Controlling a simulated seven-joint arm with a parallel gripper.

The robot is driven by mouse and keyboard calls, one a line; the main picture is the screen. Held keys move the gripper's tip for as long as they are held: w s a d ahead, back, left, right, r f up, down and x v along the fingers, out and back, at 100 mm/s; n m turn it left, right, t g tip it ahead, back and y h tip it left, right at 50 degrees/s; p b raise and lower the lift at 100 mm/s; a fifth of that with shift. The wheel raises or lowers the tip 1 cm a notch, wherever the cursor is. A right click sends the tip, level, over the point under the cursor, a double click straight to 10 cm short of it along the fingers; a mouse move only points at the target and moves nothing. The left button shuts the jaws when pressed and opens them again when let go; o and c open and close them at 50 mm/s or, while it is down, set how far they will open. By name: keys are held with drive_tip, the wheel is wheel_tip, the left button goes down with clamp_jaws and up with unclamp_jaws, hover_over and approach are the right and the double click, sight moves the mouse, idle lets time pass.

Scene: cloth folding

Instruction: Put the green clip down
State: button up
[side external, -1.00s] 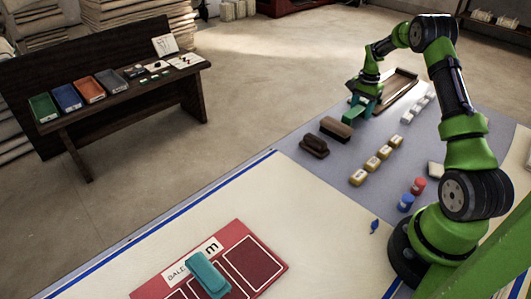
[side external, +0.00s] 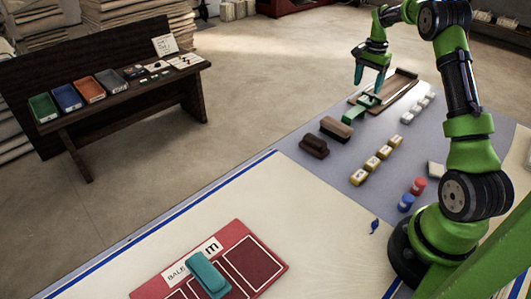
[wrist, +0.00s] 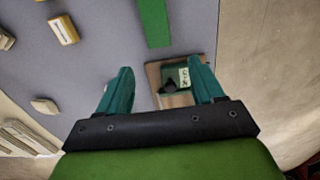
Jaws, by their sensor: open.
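The green clip (side external: 354,113) lies on the grey mat at the near end of the wooden tray. In the wrist view a flat green bar (wrist: 154,22) shows at the top, and a darker green piece with a pale label and a black knob (wrist: 175,78) sits at the tray end. I cannot tell if these are one piece. My gripper (side external: 369,82) is open and empty above the clip, apart from it. In the wrist view its teal fingers (wrist: 160,66) are spread wide, with the labelled piece showing between them.
The wooden tray (side external: 398,90) lies behind. Two dark brushes (side external: 336,129), a row of yellow-brown blocks (side external: 371,164), pale blocks (side external: 415,110) and red and blue pots (side external: 406,202) stand nearby. A teal block (side external: 207,276) lies on a red board (side external: 150,290) in front.

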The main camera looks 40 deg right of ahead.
drive_tip(key=s+a+r+n+t, duration=0.1)
drive_tip(key=a+r+n+t, duration=0.15)
drive_tip(key=a+r, duration=0.65)
drive_tip(key=a+r+n+t, duration=0.1)
drive_tip(key=a+r+n, duration=0.4)
drive_tip(key=a, duration=0.7)
drive_tip(key=s+a+n+t+y, duration=0.2)
drive_tip(key=s+a+n, duration=0.4)
drive_tip(key=s+a, duration=0.9)
drive_tip(key=a+t, duration=0.1)
drive_tip(key=a, duration=0.2)
drive_tip(key=shift+f+t, duration=0.2)
drive_tip(key=shift+t, duration=0.15)
